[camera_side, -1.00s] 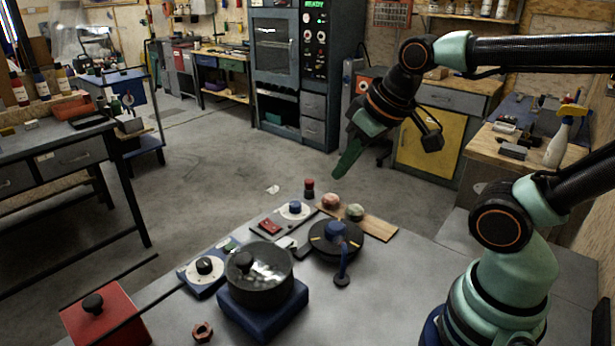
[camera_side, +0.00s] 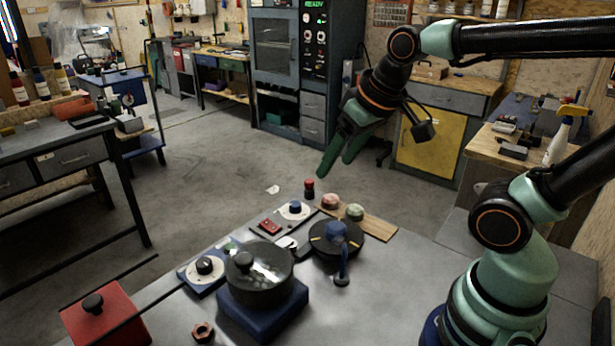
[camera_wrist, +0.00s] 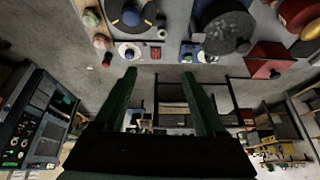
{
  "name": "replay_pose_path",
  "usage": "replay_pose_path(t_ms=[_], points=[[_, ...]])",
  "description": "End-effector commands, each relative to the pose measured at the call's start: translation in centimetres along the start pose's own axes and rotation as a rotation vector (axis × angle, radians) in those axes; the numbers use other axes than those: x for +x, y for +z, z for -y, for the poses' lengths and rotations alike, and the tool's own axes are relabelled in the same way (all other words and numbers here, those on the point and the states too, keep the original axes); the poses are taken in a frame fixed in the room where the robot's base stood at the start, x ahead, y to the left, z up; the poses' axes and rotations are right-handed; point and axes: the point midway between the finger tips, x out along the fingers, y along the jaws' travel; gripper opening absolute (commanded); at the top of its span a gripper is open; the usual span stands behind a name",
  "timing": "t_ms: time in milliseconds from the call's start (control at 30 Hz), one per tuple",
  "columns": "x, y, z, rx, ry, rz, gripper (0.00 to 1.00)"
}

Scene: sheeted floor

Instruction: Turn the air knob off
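Two dial knobs stand on the grey table, and I cannot read a label that tells which is the air knob. A blue knob (camera_side: 295,207) sits on a round white dial near the far edge; it also shows in the wrist view (camera_wrist: 129,53). A black knob (camera_side: 204,265) sits on a white dial on a blue base beside the pot. My gripper (camera_side: 334,168) is open and empty, in the air above and beyond the table's far edge. In the wrist view its two fingers (camera_wrist: 159,74) are spread apart, with nothing between them.
A lidded dark pot (camera_side: 262,282) stands on a blue block. A round black turntable with a blue handle (camera_side: 342,245), a red switch (camera_side: 269,227) and a red-topped post (camera_side: 309,189) are near the blue knob. A red box (camera_side: 110,322) is at front left.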

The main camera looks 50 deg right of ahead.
Motion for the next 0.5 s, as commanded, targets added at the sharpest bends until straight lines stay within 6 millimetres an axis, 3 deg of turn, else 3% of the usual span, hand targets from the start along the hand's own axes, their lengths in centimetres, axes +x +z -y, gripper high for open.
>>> replay_pose_path(t_ms=[267, 500], points=[[1.7, -5.8, -1.6, 0.328, 0.046, 0.115, 0.71], [5.4, -10.2, -3.6, 0.626, 0.109, 0.206, 0.71]])
